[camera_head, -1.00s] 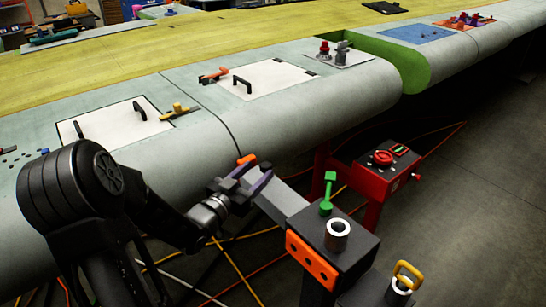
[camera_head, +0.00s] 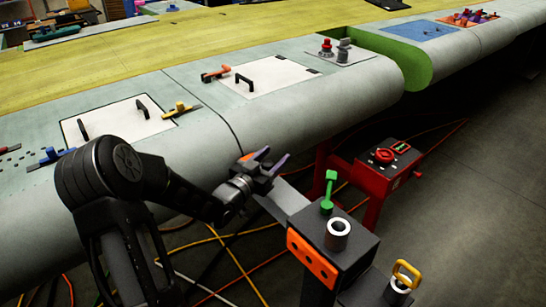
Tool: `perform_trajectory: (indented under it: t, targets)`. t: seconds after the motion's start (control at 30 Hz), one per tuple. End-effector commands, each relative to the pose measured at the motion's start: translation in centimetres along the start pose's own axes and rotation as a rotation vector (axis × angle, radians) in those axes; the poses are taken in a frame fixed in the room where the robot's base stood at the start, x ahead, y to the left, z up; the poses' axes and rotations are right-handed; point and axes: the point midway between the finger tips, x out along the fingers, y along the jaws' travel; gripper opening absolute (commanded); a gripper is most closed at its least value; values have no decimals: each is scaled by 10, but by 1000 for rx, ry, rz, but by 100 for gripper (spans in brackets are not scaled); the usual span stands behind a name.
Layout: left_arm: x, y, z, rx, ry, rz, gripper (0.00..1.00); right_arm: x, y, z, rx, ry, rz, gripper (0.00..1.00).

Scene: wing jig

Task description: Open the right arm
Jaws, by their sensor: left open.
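My left gripper (camera_head: 270,159) is open and empty, with one orange and one purple fingertip. It is in front of the wing's rounded edge, above and left of a dark stand (camera_head: 340,240). The stand has a green lever (camera_head: 327,190), a metal socket (camera_head: 338,233) and an orange plate (camera_head: 312,258). A flat grey arm (camera_head: 284,204) reaches from the stand toward the upper left, below my gripper. I cannot tell whether my fingers touch anything. My right gripper is not in view. No part is marked as the right arm.
A red box on legs (camera_head: 390,160) with a red knob stands right of the dark stand. A yellow handle (camera_head: 407,273) is at the lower right. The wing (camera_head: 215,125) carries white panels with black handles. Cables cross the floor; floor at the right is clear.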

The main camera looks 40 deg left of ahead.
Motion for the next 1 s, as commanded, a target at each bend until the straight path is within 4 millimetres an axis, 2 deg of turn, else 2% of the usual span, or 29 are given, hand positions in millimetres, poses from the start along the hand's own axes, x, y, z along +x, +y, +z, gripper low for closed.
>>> perform_trajectory:
  t: [0.07, 0.17, 0.7, 1.0]
  targets:
    - [0, 0, 0, 0, 0, 0, 53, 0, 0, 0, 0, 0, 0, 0]
    - [0, 0, 0, 0, 0, 0, 46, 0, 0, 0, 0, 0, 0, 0]
    - [0, 0, 0, 0, 0, 0, 1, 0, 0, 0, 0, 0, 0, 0]
    - [0, 0, 0, 0, 0, 0, 0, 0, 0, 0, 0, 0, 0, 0]
